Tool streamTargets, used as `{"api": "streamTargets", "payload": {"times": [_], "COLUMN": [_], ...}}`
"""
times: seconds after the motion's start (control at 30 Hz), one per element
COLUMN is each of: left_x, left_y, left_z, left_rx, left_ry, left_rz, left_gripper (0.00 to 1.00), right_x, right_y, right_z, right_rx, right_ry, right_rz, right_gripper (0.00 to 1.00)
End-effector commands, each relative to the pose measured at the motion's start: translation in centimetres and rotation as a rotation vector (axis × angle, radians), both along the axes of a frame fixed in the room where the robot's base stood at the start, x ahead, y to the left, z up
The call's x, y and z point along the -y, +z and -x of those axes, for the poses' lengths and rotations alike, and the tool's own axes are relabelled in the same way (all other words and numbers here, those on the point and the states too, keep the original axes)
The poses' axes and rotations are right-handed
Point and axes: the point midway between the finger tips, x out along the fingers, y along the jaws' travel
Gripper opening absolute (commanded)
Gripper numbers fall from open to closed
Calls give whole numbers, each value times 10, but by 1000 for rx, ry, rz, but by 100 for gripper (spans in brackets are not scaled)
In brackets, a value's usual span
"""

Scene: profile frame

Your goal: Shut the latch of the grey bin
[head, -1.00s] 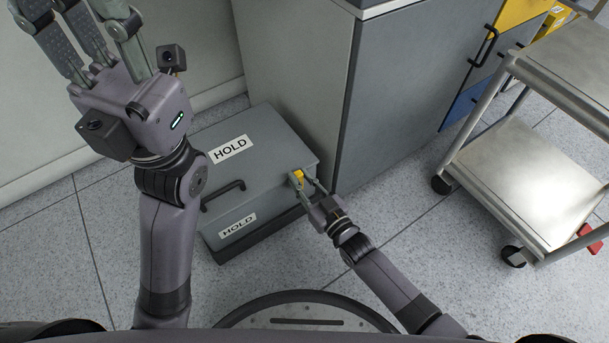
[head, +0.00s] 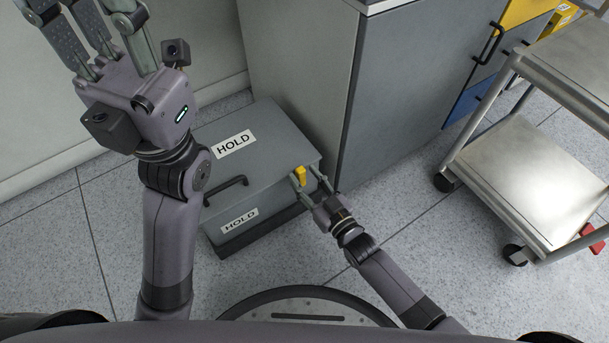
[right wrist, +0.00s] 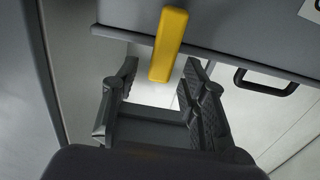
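The grey bin (head: 265,155) stands on the floor against the cabinet, its lid down, with "HOLD" labels on it. Its yellow latch (head: 300,176) is at the lid's right edge. In the right wrist view the latch (right wrist: 168,45) reaches past the lid edge, towards the gap between the fingers; I cannot tell whether it lies flat. My right gripper (head: 309,182) is at the latch, fingers apart on either side; no finger clearly presses it. The right wrist view shows these fingers (right wrist: 158,85) open. My left gripper (head: 88,30) is raised at upper left, fingers spread and empty.
A grey cabinet (head: 400,100) stands right behind the bin. A metal trolley (head: 525,170) on wheels is at the right. A black handle (head: 226,190) is on the bin's front. Floor (head: 400,240) is clear between the bin and the trolley.

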Motion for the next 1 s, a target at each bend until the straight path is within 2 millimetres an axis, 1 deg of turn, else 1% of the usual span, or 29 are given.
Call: {"api": "streamTargets", "payload": {"times": [0.3,0.5,0.67,1.0], "left_x": [0,0,0,0], "left_y": [0,-1,-1,-1], "left_z": [0,0,0,1], "left_rx": [-1,-1,-1,-1], "left_ry": [-1,-1,-1,-1], "left_rz": [1,1,1,1], "left_gripper": [31,31,31,31], "right_x": [40,58,64,65], "right_y": [-2,-1,-1,-1], "right_z": [55,80,88,89], "right_rx": [-3,-3,-1,-1], "right_ry": [1,1,0,0], "right_rz": [4,2,2,2], "right_gripper": [40,40,40,40]}}
